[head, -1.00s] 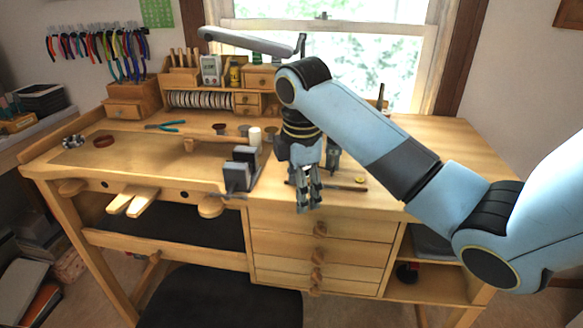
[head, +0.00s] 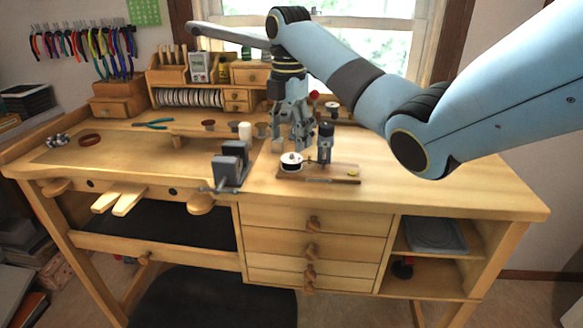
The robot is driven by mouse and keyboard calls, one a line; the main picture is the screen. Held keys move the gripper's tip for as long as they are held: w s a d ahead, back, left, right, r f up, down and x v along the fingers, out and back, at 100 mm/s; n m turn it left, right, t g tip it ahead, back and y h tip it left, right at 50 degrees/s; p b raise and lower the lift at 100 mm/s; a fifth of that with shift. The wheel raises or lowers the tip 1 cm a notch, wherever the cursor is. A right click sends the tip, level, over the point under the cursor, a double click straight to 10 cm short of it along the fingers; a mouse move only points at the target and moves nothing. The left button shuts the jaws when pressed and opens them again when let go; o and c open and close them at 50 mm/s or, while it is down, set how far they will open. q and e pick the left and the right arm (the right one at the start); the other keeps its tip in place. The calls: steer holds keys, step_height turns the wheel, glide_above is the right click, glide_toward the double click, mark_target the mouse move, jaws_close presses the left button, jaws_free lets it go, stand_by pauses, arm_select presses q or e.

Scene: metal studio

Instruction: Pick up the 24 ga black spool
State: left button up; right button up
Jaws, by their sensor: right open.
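A small round spool-like piece with a white top and dark centre (head: 291,159) sits at the left end of a small wooden board (head: 318,174) on the bench. I cannot read any gauge label, so I cannot tell whether it is the 24 ga black spool. Another small dark-and-white round piece (head: 332,107) stands farther back, right of my gripper. My right gripper (head: 292,142) points down, open and empty, just behind and above the white-topped piece. Its fingers hide part of the bench behind. My left gripper is out of view.
A dark grey vise (head: 231,163) stands left of the board. A small dark upright tool (head: 325,142) rises by the board, close to my gripper. The bench's right side is clear.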

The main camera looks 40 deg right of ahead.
mark_target(290, 156)
steer(key=shift+d+f+p, duration=0.1)
steer(key=shift+f+p, duration=0.25)
steer(key=shift+f, duration=2.45)
